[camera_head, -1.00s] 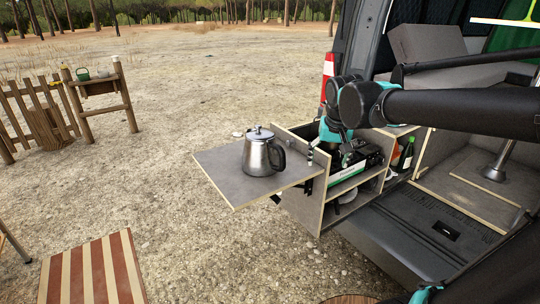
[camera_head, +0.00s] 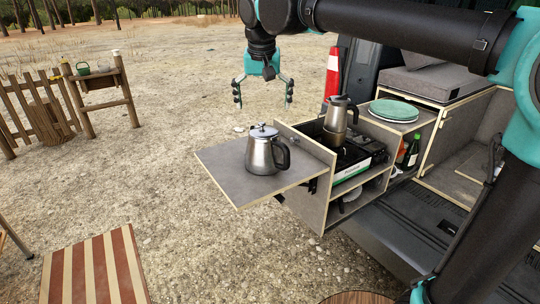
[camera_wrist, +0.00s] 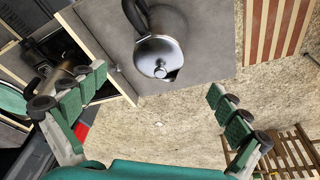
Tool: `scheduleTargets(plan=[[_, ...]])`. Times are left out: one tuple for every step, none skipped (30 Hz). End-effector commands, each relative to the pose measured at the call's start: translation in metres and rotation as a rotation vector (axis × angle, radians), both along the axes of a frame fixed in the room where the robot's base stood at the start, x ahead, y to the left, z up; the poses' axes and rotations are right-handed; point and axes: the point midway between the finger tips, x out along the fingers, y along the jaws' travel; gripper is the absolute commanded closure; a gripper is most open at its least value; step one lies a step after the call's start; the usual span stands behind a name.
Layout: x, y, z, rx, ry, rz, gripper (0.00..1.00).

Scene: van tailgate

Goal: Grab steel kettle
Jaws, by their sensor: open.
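The steel kettle (camera_head: 265,152) stands upright on the fold-out grey shelf (camera_head: 225,172), its black handle facing right. My gripper (camera_head: 263,100) is open and empty, fingers pointing down, above and apart from the kettle in the head view. In the wrist view the kettle (camera_wrist: 160,50) shows from above, lid and knob toward me, beyond the spread fingers (camera_wrist: 150,105). A second steel pot (camera_head: 337,121), taller and narrower with a dark handle, stands on the camp stove (camera_head: 352,170) in the box to the right.
A wooden side panel (camera_head: 305,142) rises between shelf and stove. Green plates (camera_head: 394,110) and bottles (camera_head: 412,150) are farther right by the van. A wooden fence (camera_head: 38,112) and a striped mat (camera_head: 95,266) lie left. The shelf around the kettle is clear.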

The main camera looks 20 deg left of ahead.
Motion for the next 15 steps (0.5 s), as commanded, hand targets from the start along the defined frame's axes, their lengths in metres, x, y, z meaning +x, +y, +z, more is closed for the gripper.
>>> scheduleTargets(plan=[[0.003,0.001,-0.011,0.000,0.000,-0.001,0.00],[0.005,0.001,-0.017,0.000,0.000,-0.001,0.00],[0.006,0.002,-0.024,0.000,0.000,-0.001,0.00],[0.008,0.002,-0.030,0.000,0.000,-0.001,0.00],[0.009,0.002,-0.035,0.000,0.000,-0.001,0.00],[0.011,0.003,-0.042,0.000,0.000,-0.001,0.00],[0.012,0.003,-0.046,0.000,0.000,-0.001,0.00],[0.013,0.004,-0.050,0.000,0.000,-0.001,0.00],[0.015,0.004,-0.055,0.000,0.000,-0.001,0.00],[0.016,0.004,-0.058,0.000,0.000,-0.001,0.00],[0.016,0.005,-0.061,0.000,0.000,-0.001,0.00],[0.017,0.005,-0.063,0.000,0.000,-0.001,0.00],[0.017,0.005,-0.065,0.000,0.000,-0.001,0.00],[0.017,0.005,-0.066,0.000,0.000,0.000,0.00],[0.017,0.005,-0.067,0.000,0.000,0.000,0.00]])
